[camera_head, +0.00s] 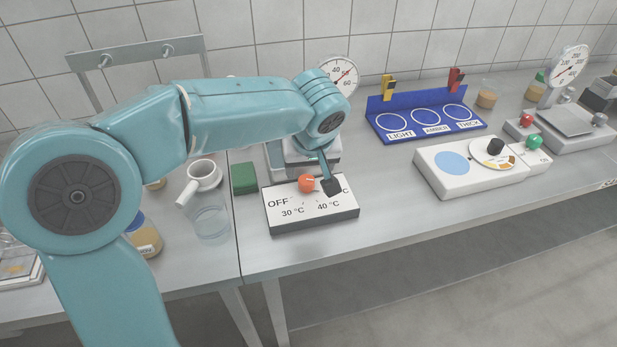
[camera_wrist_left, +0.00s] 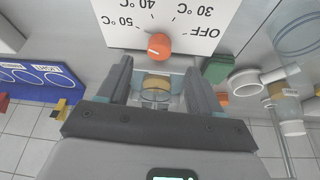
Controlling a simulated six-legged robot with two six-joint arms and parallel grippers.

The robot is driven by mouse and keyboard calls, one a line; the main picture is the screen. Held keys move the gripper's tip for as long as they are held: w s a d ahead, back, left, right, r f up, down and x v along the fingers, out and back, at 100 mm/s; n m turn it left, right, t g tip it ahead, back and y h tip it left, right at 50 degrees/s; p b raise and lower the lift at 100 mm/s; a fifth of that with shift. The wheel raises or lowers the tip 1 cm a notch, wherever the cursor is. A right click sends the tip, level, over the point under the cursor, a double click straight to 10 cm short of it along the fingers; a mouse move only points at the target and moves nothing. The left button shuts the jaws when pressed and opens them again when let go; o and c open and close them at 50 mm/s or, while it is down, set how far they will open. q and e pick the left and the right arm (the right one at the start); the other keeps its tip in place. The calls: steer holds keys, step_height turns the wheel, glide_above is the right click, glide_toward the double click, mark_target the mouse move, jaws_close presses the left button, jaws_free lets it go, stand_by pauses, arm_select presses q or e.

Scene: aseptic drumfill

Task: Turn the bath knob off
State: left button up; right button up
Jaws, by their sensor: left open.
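The orange bath knob (camera_head: 307,182) sits on the white control panel (camera_head: 311,208), whose OFF mark is at its left in the head view. The knob also shows in the left wrist view (camera_wrist_left: 159,45), with a short white mark on it; I cannot tell surely which label it points at. The panel (camera_wrist_left: 180,28) there appears upside down, with OFF, 30, 40 and 50 °C labels. My left gripper (camera_head: 330,182) is over the panel, just right of the knob, and hides part of the labels. Its fingers (camera_wrist_left: 160,75) are apart, with the knob beyond their tips, not gripped. My right gripper is not in view.
A green block (camera_head: 244,178), a white mug (camera_head: 203,175) and a clear beaker (camera_head: 211,221) stand left of the panel. A blue sorting rack (camera_head: 426,120) and a white device with a dial (camera_head: 470,166) stand to the right. The bench front right of the panel is clear.

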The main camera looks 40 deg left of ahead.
mark_target(306, 181)
arm_select(q)
steer(key=x, duration=0.6)
steer(key=shift+w+a+f, duration=0.1)
steer(key=shift+f, duration=0.15)
steer(key=shift+w+a+f, duration=0.1)
steer(key=shift+w+f, duration=0.05)
steer(key=c, duration=1.1)
